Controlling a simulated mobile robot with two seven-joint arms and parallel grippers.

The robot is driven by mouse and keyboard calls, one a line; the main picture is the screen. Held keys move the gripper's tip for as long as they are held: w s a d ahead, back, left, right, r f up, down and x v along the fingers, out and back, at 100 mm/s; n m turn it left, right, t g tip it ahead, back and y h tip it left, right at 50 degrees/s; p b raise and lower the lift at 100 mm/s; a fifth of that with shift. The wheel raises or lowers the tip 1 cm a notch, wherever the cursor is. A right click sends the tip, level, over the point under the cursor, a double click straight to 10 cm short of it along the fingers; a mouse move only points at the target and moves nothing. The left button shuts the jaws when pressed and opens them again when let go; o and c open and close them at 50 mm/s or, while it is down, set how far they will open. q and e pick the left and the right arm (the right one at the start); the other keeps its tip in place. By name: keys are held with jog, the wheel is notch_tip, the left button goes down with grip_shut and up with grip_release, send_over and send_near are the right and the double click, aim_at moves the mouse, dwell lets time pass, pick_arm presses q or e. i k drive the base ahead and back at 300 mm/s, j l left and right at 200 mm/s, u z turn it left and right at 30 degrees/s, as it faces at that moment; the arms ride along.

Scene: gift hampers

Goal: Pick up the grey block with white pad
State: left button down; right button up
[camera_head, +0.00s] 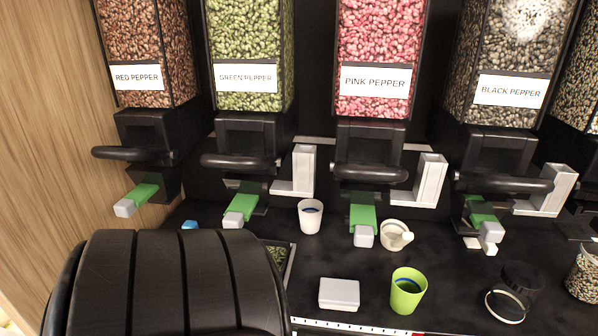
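A small light-grey block (339,294) with a paler, whitish top lies flat on the dark counter, low and right of centre in the head view. Nothing touches it. Neither of my grippers shows in this view. A large black ribbed arm link of mine fills the lower left and hides the counter behind it. I cannot see any fingertips, so I cannot tell where they are relative to the block.
A green cup (407,291) stands just right of the block. A white cup (310,216) and a cream bowl (396,235) stand behind. A ring-topped jar (506,305) is at right. Pepper dispensers, including pink pepper (376,81), line the back.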

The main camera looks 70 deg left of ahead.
aim_at(334, 294)
jog(key=u, duration=1.85)
